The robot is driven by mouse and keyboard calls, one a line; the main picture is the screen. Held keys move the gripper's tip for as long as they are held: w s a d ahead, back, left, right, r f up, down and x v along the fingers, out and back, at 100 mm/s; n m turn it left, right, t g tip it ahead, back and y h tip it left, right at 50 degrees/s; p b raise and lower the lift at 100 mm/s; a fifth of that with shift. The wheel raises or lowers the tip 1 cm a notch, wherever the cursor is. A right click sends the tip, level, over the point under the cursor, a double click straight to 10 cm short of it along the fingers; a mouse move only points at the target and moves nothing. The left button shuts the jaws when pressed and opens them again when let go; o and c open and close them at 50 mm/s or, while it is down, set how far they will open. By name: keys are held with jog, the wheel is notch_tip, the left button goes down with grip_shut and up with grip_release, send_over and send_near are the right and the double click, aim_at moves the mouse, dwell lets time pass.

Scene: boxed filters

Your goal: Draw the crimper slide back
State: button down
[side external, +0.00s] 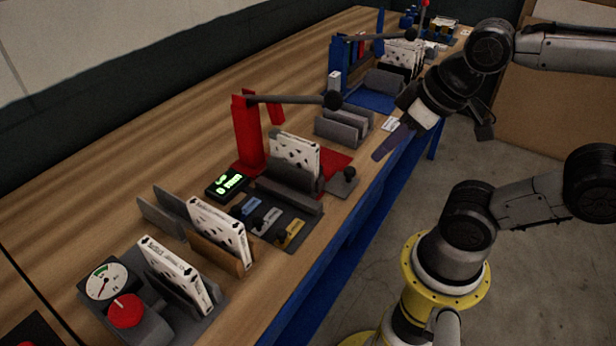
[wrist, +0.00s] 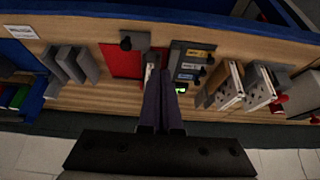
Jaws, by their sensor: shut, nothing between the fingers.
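The red crimper (side external: 247,133) stands mid-bench, its lever ending in a black ball (side external: 333,99). Its grey slide (side external: 341,186) carries a black knob (side external: 349,172) at the bench's front edge. In the wrist view the knob (wrist: 126,43) is left of the fingertips and the red base (wrist: 120,60) lies below it. A white boxed filter (side external: 295,153) stands upright in the crimper. My gripper (side external: 380,156) is shut and empty, its dark fingers above the front edge, right of the knob and apart from it. In the wrist view the fingers (wrist: 160,58) overlap part of the crimper.
Left of the crimper are a small green display (side external: 227,184), a grey tray with coloured clips (side external: 266,220), filters in holders (side external: 220,232) and a gauge with a red button (side external: 125,310). An empty grey rack (side external: 340,130) and a blue station (side external: 372,98) stand farther along.

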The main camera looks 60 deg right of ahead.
jog(key=c, duration=1.5)
grip_release()
jog(key=shift+o, duration=1.3)
jog(key=shift+r, duration=0.35)
jog(key=o, duration=0.6)
notch_tip(320, 180, up, 11)
jog(key=shift+w+f, duration=0.1)
jog(key=shift+f, duration=0.05)
jog(key=shift+o, duration=0.2)
jog(key=w+d+m+g+y, duration=0.3)
jog(key=w+d+m+g, duration=0.6)
jog(key=w+d, duration=0.4)
send_near(349, 169)
jog(key=x, duration=0.8)
jog(key=shift+s+f, duration=0.15)
jog(key=shift+s, duration=0.05)
jog(key=shift+c, duration=0.2)
